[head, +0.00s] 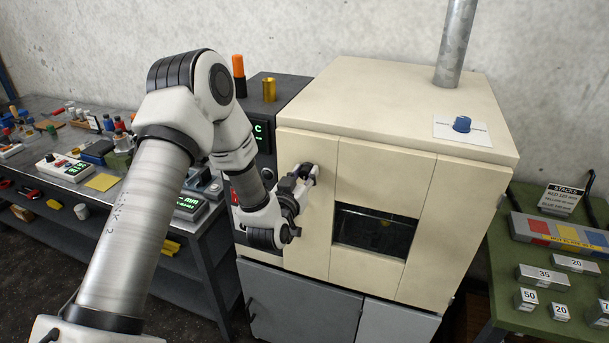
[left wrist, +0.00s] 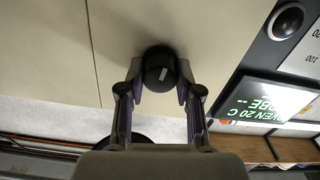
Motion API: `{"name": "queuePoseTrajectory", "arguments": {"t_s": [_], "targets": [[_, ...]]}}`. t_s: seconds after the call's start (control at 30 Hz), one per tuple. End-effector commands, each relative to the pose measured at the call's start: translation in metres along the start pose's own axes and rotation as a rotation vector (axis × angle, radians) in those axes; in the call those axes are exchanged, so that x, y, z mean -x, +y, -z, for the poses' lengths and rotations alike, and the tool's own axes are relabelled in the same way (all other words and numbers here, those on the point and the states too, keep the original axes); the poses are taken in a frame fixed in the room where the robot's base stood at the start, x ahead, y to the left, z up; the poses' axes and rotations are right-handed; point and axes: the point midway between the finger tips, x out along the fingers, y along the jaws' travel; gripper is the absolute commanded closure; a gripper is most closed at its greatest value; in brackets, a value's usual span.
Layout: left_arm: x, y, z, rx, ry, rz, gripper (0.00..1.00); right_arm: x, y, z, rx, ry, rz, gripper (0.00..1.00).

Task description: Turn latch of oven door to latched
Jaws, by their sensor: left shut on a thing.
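The cream oven (head: 385,110) stands in the middle of the head view, with a dark window (head: 372,232) in its front. Its door looks flush with the front. The latch is a round black knob (head: 307,169) on the front, left of the window. My left gripper (head: 303,180) is at the knob, shut on it. In the left wrist view the latch knob (left wrist: 158,62) sits between the two fingertips of my left gripper (left wrist: 158,88). A short pale mark on the knob shows, slightly tilted. The fingers partly hide the latch in the head view. My right gripper is out of view.
A dark control panel (left wrist: 265,100) reading OVEN 20 C is beside the latch. A blue knob (head: 462,124) on a white card and a metal pipe (head: 456,40) are on the oven top. A cluttered bench (head: 50,105) is left, a green table (head: 500,300) right.

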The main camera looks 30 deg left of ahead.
Motion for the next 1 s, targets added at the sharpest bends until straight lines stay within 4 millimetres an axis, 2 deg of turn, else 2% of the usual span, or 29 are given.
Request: {"name": "queuePoseTrajectory", "arguments": {"t_s": [0.5, 1.0], "targets": [[0.000, 0.002, -0.001, -0.445, 0.001, 0.001, 1.00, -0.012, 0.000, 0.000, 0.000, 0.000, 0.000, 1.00], [0.000, 0.003, -0.001, -0.920, 0.001, 0.000, 1.00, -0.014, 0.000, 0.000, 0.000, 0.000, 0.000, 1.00]]}}
